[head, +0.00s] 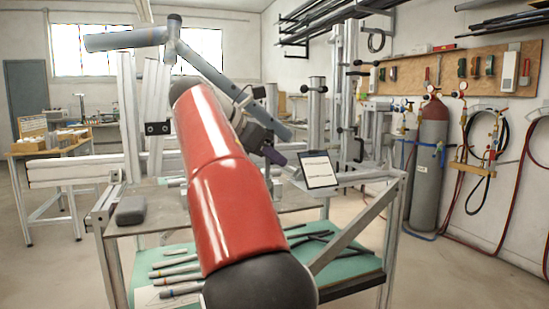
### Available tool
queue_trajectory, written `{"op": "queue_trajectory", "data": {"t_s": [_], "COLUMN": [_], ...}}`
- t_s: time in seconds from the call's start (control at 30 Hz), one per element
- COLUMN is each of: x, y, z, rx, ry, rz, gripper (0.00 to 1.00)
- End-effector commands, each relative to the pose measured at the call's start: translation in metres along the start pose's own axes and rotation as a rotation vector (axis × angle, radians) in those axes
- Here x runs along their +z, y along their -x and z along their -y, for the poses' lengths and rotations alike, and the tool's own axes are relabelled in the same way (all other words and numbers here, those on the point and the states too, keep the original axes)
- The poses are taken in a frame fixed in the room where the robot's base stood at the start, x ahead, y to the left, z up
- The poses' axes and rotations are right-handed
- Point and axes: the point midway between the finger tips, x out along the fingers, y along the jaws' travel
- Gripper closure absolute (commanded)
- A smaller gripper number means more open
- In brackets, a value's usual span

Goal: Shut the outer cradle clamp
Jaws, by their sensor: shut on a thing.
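My own red arm link fills the middle of the head view and hides much of the jig. My gripper (268,150) shows small and dark just right of the red link, partly hidden by it. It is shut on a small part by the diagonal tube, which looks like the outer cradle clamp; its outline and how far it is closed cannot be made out. The blue-grey frame tubes (125,39) run above and behind my arm, and the diagonal one slopes down right past the gripper.
A tablet or sign (318,169) stands close right of the gripper. A post with black knobs (316,110) rises behind it. White uprights (130,115) stand left of my arm. Rods lie on the green lower shelf (345,264).

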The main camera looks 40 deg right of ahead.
Motion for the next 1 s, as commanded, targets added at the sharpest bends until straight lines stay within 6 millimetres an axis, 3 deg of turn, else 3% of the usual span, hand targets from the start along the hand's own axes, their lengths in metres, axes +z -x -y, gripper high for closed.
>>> {"op": "queue_trajectory", "data": {"t_s": [0.53, 0.57, 0.73, 1.0], "x": [0.0003, 0.0003, 0.0003, 0.0003], "y": [-0.0005, -0.0005, -0.0005, 0.0003], "z": [-0.0023, -0.0023, -0.0021, -0.0019], "rx": [-0.014, -0.014, -0.015, -0.015], "ry": [0.023, 0.023, 0.022, 0.021], "rz": [-0.004, -0.004, -0.004, -0.004], "gripper": [1.0, 0.89, 0.68, 0.68]}}
